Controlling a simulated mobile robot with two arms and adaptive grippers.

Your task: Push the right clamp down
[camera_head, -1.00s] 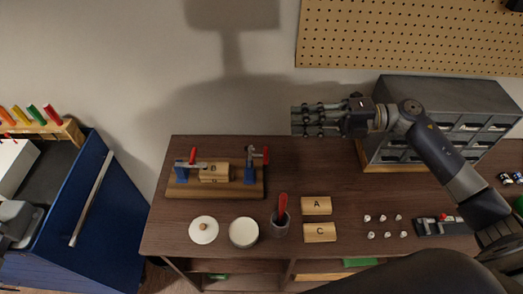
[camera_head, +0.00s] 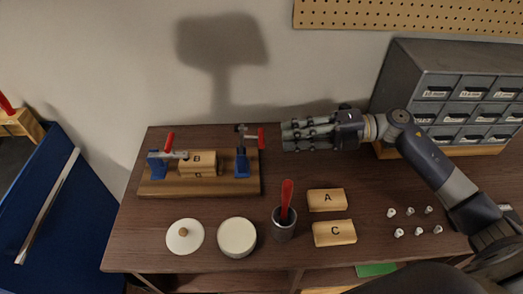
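The right clamp (camera_head: 242,163) is blue with a dark metal arm and stands at the right end of a wooden fixture board (camera_head: 215,187). Its metal arm is raised, and its red handle (camera_head: 262,138) sticks out on the right side. The left clamp (camera_head: 157,164) is blue, with its red handle upright and its arm reaching over block B (camera_head: 199,160). My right gripper (camera_head: 284,134) is just right of the right clamp's handle, apart from it, fingers pointing left. Its fingers look extended and open, with nothing held. My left gripper is not in view.
Blocks A (camera_head: 327,200) and C (camera_head: 334,233), a cup (camera_head: 284,228) with a red-handled tool, a round container (camera_head: 237,237) and a lid (camera_head: 185,237) are on the table's front part. A drawer cabinet (camera_head: 398,75) stands back right, near my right arm.

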